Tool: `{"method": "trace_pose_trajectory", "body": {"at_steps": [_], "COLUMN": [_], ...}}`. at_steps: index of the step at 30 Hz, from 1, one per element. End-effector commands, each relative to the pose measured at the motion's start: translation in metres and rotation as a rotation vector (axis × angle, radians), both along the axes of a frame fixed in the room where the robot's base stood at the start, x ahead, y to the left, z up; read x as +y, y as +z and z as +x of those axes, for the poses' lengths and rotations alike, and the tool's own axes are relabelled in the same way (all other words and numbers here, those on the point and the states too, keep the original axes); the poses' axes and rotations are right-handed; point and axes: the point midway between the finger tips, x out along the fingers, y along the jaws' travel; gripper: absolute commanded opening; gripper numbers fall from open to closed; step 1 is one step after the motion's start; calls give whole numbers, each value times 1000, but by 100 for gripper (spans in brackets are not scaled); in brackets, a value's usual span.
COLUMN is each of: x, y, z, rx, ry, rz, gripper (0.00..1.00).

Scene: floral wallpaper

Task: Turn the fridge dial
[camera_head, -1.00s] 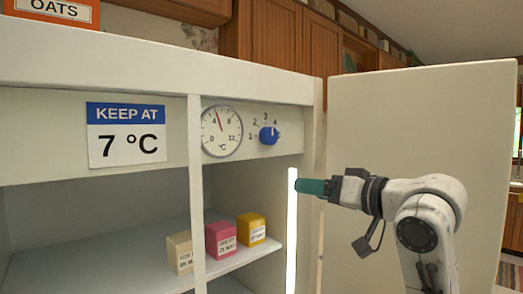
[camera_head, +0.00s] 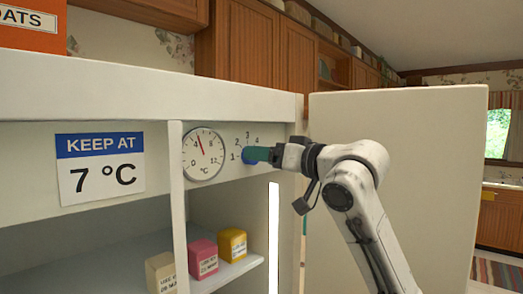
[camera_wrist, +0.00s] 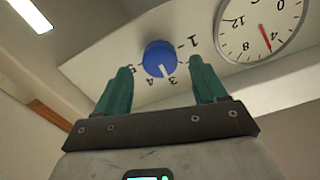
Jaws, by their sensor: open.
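The blue fridge dial (camera_head: 248,157) sits on the fridge's upper panel, mostly hidden behind my gripper (camera_head: 259,154). In the wrist view the dial (camera_wrist: 158,55) shows between the two teal fingers of my gripper (camera_wrist: 160,68), which are open with a gap on each side. Its white mark points near 3 to 4. The round °C gauge (camera_head: 203,166) is left of the dial, its needle just past 4; it also shows in the wrist view (camera_wrist: 246,36). A sign (camera_head: 101,170) reads "KEEP AT 7 °C".
The open fridge door (camera_head: 415,150) stands to the right of my arm. A pink carton (camera_head: 203,258), a yellow carton (camera_head: 232,243) and a cream carton (camera_head: 160,272) stand on the shelf. An orange oats box (camera_head: 30,38) is on top.

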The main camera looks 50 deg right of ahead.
Motion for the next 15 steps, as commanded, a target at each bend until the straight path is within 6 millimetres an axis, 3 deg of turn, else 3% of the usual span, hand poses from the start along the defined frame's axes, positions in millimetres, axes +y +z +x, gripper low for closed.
{"method": "trace_pose_trajectory", "body": {"at_steps": [6, 15], "x": [0, 1], "y": [0, 0], "z": [16, 17], "rx": [0, 0], "ry": [-1, 0], "rz": [-1, -1], "gripper": [71, 70]}}
